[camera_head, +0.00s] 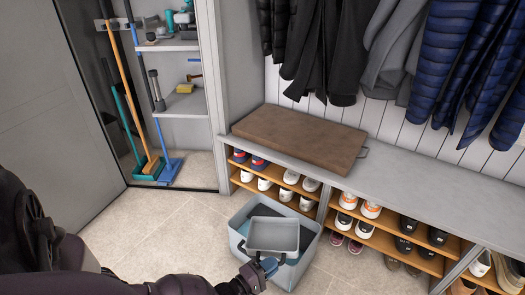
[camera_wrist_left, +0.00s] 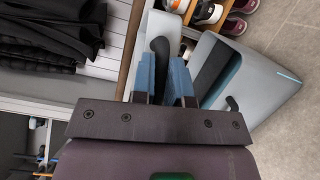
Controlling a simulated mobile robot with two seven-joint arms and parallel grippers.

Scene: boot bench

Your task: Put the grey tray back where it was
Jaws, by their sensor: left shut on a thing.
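The grey tray (camera_head: 272,235) is a small shallow box with a pale rim. In the head view it overlaps the opening of a larger grey-blue bin (camera_head: 237,217) on the floor. I cannot tell whether it touches the bin. My left gripper (camera_head: 262,266) is shut on the tray's near side. In the left wrist view, its blue fingers (camera_wrist_left: 167,80) are at a dark handle (camera_wrist_left: 160,48) on the tray, and the bin (camera_wrist_left: 270,85) shows beside it. My right gripper is not in view.
A shoe bench (camera_head: 400,178) with shoes on its shelves stands right behind the bin. A brown cushion (camera_head: 300,138) lies on it, and coats hang above. An open closet with brooms (camera_head: 130,90) is at the back left. The tiled floor (camera_head: 165,225) left of the bin is clear.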

